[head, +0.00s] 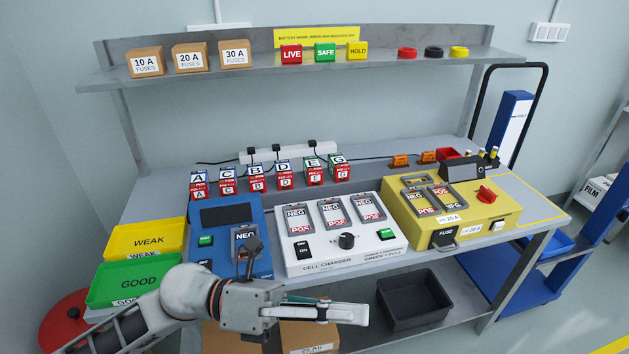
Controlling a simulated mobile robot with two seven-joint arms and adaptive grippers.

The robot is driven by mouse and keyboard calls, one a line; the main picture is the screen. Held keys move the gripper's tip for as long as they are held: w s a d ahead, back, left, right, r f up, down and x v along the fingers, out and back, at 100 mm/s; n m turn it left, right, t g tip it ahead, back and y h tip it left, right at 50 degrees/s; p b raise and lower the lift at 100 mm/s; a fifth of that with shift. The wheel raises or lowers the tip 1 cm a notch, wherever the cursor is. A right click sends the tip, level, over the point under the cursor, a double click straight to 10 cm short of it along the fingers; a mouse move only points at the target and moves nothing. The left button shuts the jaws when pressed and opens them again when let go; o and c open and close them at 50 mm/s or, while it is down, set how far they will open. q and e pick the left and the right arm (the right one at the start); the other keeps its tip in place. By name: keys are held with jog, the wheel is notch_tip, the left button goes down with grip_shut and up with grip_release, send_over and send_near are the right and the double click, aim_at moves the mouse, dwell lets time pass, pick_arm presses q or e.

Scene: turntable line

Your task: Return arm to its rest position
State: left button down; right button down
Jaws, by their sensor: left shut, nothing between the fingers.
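My left arm comes in from the lower left. Its gripper (340,313) is shut and empty, pointing right, in front of the bench's front edge and below the white cell charger (330,265). The gripper looks apart from everything on the bench. My wrist covers part of the front of the blue tester (227,217) and of the green GOOD bin (132,281). My right gripper is not in view.
The yellow fuse unit (455,212) stands right of the charger. Several lettered cells stand in a row behind. A yellow WEAK bin (146,239) is at the left. A black crate (415,299) sits on the lower shelf, near cardboard boxes (309,337).

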pick_arm(q)
jog(key=w+a+n+t+h, duration=0.1)
jog(key=w+a+n+t, duration=0.3)
jog(key=w+n+t, duration=0.8)
jog(key=w+a+f+n+t+y, duration=0.2)
jog(key=a+f+n+t+y, duration=0.65)
jog(key=f+n, duration=0.75)
jog(key=s+a+f+n+g+y, duration=0.3)
jog(key=s+a+f+n, duration=0.3)
jog(key=f, duration=0.4)
jog(key=s+a+f+n+g+y, duration=0.3)
jog(key=s+a+f+n+y, duration=0.2)
jog(key=f+n, duration=0.3)
notch_tip(320, 180, down, 3)
jog(key=shift+s+a+f+y, duration=0.1)
jog(key=shift+s+a+y, duration=0.25)
jog(key=shift+s+a, duration=0.35)
